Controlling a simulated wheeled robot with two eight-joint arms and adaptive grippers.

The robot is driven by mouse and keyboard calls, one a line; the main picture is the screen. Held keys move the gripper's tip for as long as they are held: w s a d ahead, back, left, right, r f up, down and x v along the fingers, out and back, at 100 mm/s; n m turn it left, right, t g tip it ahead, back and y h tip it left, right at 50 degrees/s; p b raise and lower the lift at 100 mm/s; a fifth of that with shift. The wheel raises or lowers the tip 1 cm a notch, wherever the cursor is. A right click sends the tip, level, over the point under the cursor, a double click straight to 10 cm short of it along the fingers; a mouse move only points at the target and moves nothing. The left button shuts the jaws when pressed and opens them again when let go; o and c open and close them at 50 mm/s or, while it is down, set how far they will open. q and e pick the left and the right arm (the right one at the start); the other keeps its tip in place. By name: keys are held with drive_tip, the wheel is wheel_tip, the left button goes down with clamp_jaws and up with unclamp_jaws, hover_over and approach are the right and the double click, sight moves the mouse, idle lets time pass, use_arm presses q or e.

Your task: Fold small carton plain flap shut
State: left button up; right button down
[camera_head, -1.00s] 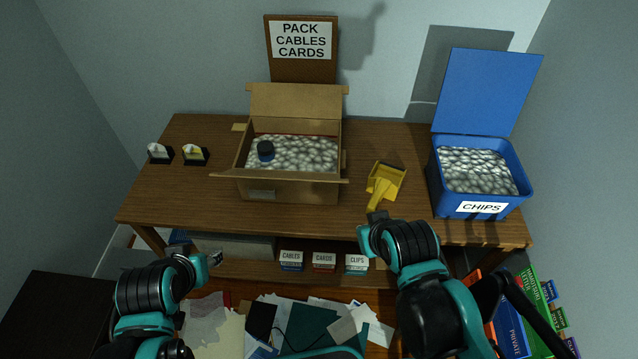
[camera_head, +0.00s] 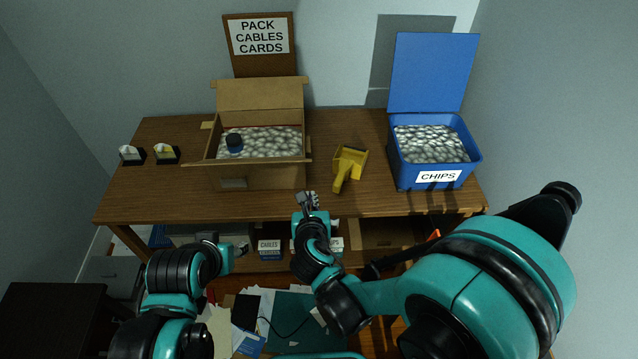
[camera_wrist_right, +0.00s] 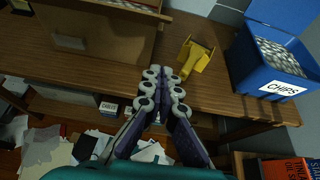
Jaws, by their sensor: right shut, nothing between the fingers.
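The small carton (camera_head: 264,178) stands open on the wooden table, filled with grey-white packing chips (camera_head: 275,143) and a dark round-topped item (camera_head: 234,142). Its back flap (camera_head: 258,94) stands up, and the front and side flaps stick outward. The carton also shows at the top left of the right wrist view (camera_wrist_right: 95,40). My right gripper (camera_head: 308,197) is shut and empty at the table's front edge, just right of and in front of the carton; its fingers show in the right wrist view (camera_wrist_right: 164,80). My left gripper (camera_head: 243,249) is low in front of the table; its jaw state is unclear.
A yellow scoop (camera_head: 348,163) lies right of the carton. A blue CHIPS bin (camera_head: 432,177) with raised lid stands at the right. Two small black holders (camera_head: 131,156) sit at the left. Labelled boxes (camera_head: 269,248) are on the shelf below.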

drive_tip(key=w+f+b, duration=0.1)
drive_tip(key=w+b, duration=0.2)
drive_tip(key=w, duration=0.8)
drive_tip(key=shift+w+a, duration=0.1)
